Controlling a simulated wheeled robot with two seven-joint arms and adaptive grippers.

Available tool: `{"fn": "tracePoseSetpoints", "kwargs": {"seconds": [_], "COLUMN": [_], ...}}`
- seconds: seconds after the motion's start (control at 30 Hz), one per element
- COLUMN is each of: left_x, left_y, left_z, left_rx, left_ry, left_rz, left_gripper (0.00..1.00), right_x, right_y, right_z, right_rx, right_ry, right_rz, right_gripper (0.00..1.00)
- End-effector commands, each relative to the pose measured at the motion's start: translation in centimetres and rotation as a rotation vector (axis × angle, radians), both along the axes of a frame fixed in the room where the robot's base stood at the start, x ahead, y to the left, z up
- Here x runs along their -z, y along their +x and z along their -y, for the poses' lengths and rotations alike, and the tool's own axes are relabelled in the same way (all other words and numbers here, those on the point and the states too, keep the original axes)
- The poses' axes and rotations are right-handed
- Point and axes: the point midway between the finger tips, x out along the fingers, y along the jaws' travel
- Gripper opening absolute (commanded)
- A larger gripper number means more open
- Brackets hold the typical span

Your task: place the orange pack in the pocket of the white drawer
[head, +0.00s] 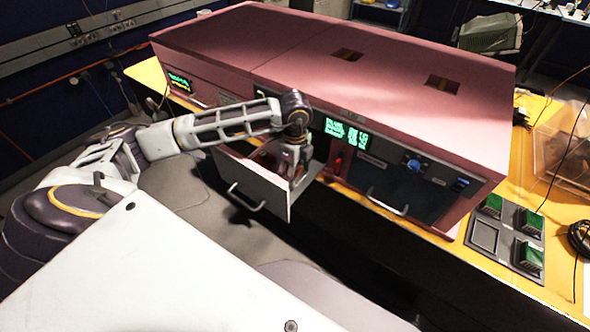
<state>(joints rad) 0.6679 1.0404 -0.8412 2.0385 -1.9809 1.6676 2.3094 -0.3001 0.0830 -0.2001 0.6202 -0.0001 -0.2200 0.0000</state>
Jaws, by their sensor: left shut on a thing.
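The white drawer (232,176) is pulled out from the left part of the pink cabinet, with a metal handle on its front. My left gripper (294,174) points down at the right end of the open drawer, inside or just over its rim. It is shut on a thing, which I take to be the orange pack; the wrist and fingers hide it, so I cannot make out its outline. A small reddish patch shows inside the drawer left of the fingers, too small to identify. The drawer's pocket is hidden. My right gripper is not in view.
The pink cabinet (400,72) stands on a yellow bench (530,100). A second handle (385,207) sticks out right of the drawer. A grey panel with green modules (505,236) and a clear bin (565,145) lie at the right. The grey floor shows below the drawer.

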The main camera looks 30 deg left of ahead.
Motion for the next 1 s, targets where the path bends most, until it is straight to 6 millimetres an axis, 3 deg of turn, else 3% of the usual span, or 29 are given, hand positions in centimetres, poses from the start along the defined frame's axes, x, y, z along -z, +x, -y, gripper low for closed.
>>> {"fn": "tracePoseSetpoints", "kwargs": {"seconds": [0.4,0.43,0.57,1.0], "left_x": [0.42,0.36,0.31,0.22], "left_y": [-0.01,-0.01,-0.01,-0.01], "left_z": [0.01,0.01,0.01,0.00], "left_rx": [0.000,0.000,0.000,0.000], "left_ry": [0.000,0.000,0.000,0.000], "left_rz": [0.000,-0.001,-0.001,-0.001], "left_gripper": [0.38,0.66,0.83,0.84], "right_x": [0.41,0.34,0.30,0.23], "right_y": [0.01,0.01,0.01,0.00], "right_z": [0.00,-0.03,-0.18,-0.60], "right_rx": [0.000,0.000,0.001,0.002], "right_ry": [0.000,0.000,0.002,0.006], "right_rz": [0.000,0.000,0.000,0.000], "right_gripper": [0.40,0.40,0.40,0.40]}}
